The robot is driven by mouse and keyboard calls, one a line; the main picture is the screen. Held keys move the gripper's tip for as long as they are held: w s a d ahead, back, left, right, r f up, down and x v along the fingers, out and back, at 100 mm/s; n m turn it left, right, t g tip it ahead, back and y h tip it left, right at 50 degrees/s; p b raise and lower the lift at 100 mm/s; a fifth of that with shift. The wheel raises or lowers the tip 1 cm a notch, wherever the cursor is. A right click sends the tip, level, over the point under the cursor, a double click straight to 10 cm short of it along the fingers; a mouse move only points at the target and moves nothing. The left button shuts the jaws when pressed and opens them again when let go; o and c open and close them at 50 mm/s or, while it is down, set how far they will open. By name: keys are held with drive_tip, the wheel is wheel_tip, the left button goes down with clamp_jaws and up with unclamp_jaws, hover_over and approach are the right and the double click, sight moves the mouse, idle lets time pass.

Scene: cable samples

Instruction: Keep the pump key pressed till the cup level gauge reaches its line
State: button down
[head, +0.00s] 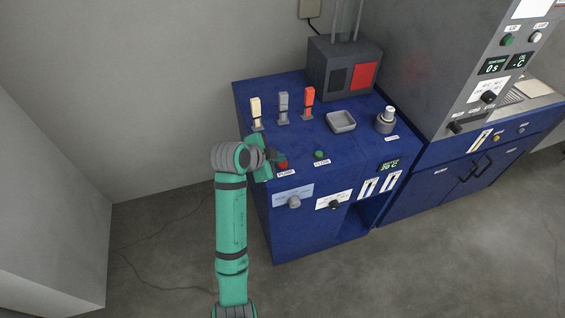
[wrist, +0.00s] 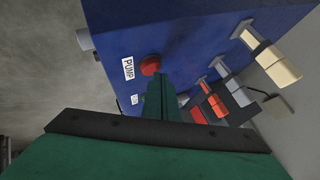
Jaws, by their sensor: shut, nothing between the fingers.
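The pump key is a red round button (head: 283,164) beside a white PUMP label on the blue cabinet top; it also shows in the wrist view (wrist: 150,65). My gripper (head: 279,156) is shut and empty, its fingertips at the red key. In the wrist view the shut fingertips (wrist: 160,76) overlap the key's edge; whether they touch or press it I cannot tell. Two upright white strip gauges (head: 378,186) sit on the cabinet front. Their labels and levels are too small to read, so I cannot tell which is the cup level gauge.
A green button (head: 319,154) is right of the key. Cream (head: 256,112), grey (head: 283,106) and red (head: 308,102) levers stand behind. A grey square dish (head: 341,121) and a round grey fitting with a white top (head: 386,118) are further right. Knobs (head: 294,202) project from the front.

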sight(279, 165)
drive_tip(key=shift+f, duration=0.45)
idle(0.5)
drive_tip(key=shift+r, duration=0.15)
idle(0.9)
drive_tip(key=shift+d+r, duration=0.15)
drive_tip(key=shift+r, duration=0.55)
drive_tip(key=shift+r, duration=0.1)
drive_tip(key=shift+r, duration=2.4)
